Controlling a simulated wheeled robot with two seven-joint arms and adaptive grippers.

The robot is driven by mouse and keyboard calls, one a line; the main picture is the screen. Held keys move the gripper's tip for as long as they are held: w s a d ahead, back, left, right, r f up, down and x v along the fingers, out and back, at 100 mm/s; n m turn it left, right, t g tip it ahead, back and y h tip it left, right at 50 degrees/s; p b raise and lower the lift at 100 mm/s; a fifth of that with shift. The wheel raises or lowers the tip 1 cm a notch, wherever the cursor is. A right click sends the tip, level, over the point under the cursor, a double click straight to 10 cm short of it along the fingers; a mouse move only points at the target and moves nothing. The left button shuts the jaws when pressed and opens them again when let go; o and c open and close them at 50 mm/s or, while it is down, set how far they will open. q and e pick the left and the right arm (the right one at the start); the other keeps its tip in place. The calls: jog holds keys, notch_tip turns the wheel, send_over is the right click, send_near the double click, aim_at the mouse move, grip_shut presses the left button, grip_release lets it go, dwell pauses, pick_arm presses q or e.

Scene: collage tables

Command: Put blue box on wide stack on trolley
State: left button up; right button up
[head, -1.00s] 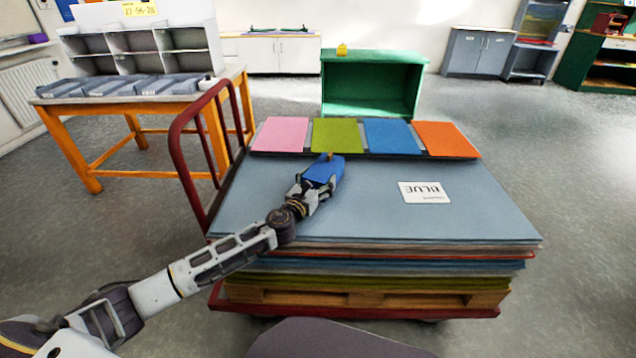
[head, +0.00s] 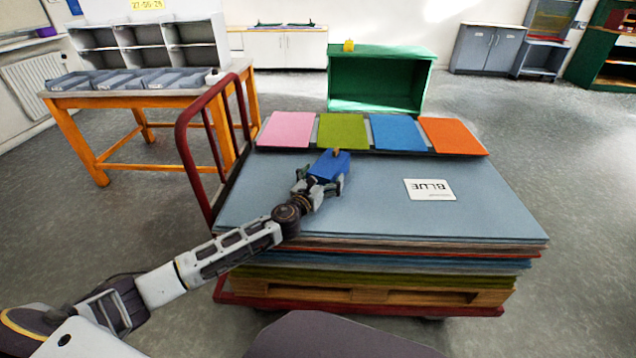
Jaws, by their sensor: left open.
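The blue box (head: 331,164) is on the wide stack (head: 390,205) on the trolley, near the row of coloured sheets. It looks to rest on the top sheet, but its underside is hidden. My left gripper (head: 319,185) is open at the near end of the box, its fingers spread to either side; whether they touch it I cannot tell. The stack's grey-blue top carries a white card (head: 430,190) reading BLUE. The red-framed trolley (head: 360,304) holds the stack over a wooden pallet. My right gripper is not in view.
Pink (head: 287,130), green (head: 343,131), blue (head: 397,132) and orange (head: 453,136) sheets lie along the stack's far edge. The trolley's red handle (head: 184,150) stands at the left. Behind are a green cabinet (head: 378,104) and an orange-legged table (head: 76,150).

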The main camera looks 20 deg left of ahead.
pick_arm(q)
jog(key=shift+r, duration=0.1)
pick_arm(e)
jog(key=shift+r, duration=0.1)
pick_arm(q)
jog(key=shift+s, duration=0.45)
jog(key=shift+s+a+p, duration=0.25)
jog(key=shift+s+p, duration=0.15)
jog(key=shift+s, duration=0.9)
jog(key=shift+s+a, duration=0.1)
jog(key=shift+s, duration=0.95)
jog(key=shift+s+a+p, duration=0.2)
jog(key=shift+s+p, duration=0.2)
jog(key=shift+s, duration=0.9)
jog(key=shift+s+a, duration=0.1)
jog(key=shift+s, duration=0.85)
jog(key=shift+s+a, duration=0.15)
jog(key=shift+s, duration=0.75)
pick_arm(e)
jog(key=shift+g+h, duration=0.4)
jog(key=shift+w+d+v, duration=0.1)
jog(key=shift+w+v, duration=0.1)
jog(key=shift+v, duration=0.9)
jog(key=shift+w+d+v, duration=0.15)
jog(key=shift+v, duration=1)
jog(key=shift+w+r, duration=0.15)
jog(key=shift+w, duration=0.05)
